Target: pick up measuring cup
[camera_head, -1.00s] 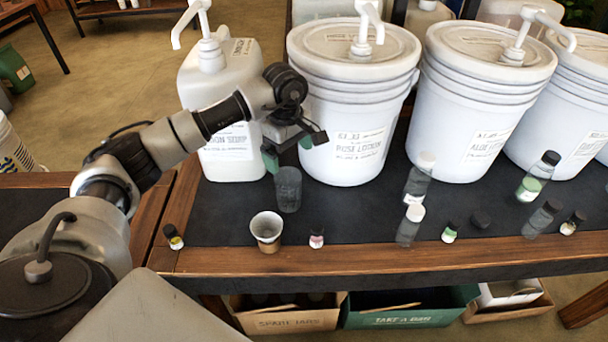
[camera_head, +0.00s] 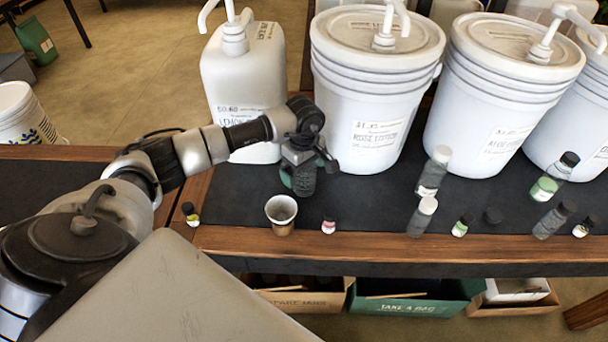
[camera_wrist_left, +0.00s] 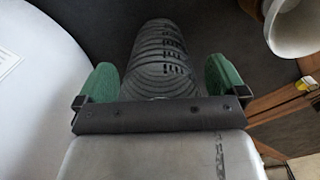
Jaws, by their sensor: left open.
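The measuring cup (camera_head: 305,184) is a dark, see-through ribbed cylinder on the black table mat, partly hidden by my left gripper in the head view. In the left wrist view the measuring cup (camera_wrist_left: 163,50) lies between the two green finger pads, with dark graduation marks along its side. My left gripper (camera_head: 303,178) is open, with one finger on each side of the cup. My right gripper is not in view.
A pale cup with a brown lower band (camera_head: 281,214) stands just in front of the measuring cup. A white jug (camera_head: 243,75) and a white pump bucket (camera_head: 368,100) stand behind. Small bottles, including a pink-labelled one (camera_head: 328,227), line the table's front edge (camera_head: 400,248).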

